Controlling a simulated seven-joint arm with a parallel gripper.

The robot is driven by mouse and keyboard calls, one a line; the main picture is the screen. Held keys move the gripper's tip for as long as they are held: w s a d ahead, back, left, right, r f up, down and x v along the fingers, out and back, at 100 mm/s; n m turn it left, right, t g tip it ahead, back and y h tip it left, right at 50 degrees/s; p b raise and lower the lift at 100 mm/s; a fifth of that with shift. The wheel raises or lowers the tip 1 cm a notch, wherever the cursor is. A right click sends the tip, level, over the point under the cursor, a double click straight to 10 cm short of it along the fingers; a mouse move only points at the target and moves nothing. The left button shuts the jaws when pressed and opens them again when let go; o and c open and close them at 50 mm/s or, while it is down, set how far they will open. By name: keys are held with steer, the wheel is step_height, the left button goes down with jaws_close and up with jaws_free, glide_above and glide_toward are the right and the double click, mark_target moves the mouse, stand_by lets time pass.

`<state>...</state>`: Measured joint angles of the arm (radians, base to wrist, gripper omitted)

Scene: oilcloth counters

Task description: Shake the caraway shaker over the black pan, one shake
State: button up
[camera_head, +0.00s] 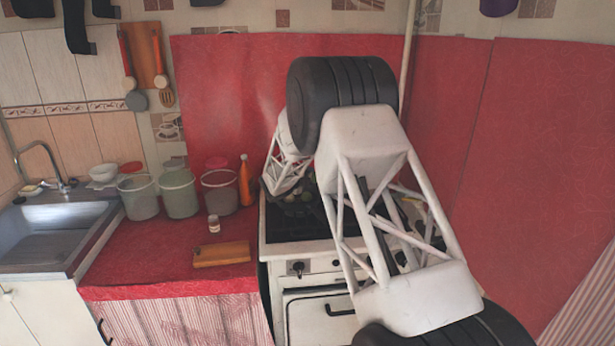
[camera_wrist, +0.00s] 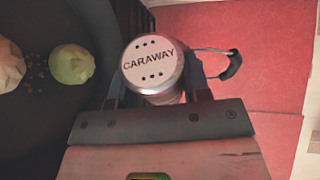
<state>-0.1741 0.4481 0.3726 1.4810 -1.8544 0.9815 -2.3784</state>
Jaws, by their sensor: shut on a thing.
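In the wrist view my gripper (camera_wrist: 155,90) is shut on the caraway shaker (camera_wrist: 152,64). Its pale round cap, with dark holes and the word CARAWAY, faces the camera; its body is mostly hidden behind the cap and fingers. The black pan (camera_wrist: 58,112) fills the left of this view, beside the shaker. In it lie a pale green round piece, a pinkish-white piece and small brown bits. In the head view the pan (camera_head: 276,198) shows only partly on the stove, behind my arm. My gripper and the shaker cannot be made out there. The shaker's tilt is unclear.
A small white-capped jar (camera_head: 214,223) and a wooden board (camera_head: 222,254) are on the red counter (camera_head: 150,255), left of the stove (camera_head: 300,262). Several buckets and an orange bottle (camera_head: 244,180) stand behind. A curved dark-tipped handle (camera_wrist: 230,64) shows right of the shaker.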

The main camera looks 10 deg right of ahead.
steer(key=shift+f+m+y, duration=0.15)
steer(key=shift+m+y, duration=0.15)
steer(key=m+y, duration=0.1)
steer(key=f+m+y, duration=0.1)
steer(key=m, duration=0.1)
steer(key=shift+w+a+f, duration=0.1)
steer(key=shift+a+f, duration=0.1)
steer(key=shift+w+a+r+m+t+y, duration=0.1)
steer(key=shift+a+r+m+y, duration=0.15)
steer(key=shift+r+m+y, duration=0.5)
steer(key=shift+w+a+r+m+t+y, duration=0.1)
steer(key=shift+a+r+m+y, duration=0.15)
steer(key=shift+r+m, duration=0.6)
steer(key=shift+w+a+r+m+t+y, duration=0.1)
steer(key=shift+a+r+m+y, duration=0.25)
steer(key=shift+r, duration=0.85)
steer(key=shift+d+y, duration=0.15)
steer(key=shift+y, duration=0.1)
steer(key=shift+r+m+t+y, duration=0.3)
steer(key=shift+r+m+y, duration=0.4)
steer(key=shift+m, duration=0.25)
steer(key=shift+r+m+t+y, duration=0.4)
steer(key=shift+r+m+y, duration=0.2)
steer(key=shift+r+m, duration=0.3)
steer(key=shift+f, duration=0.1)
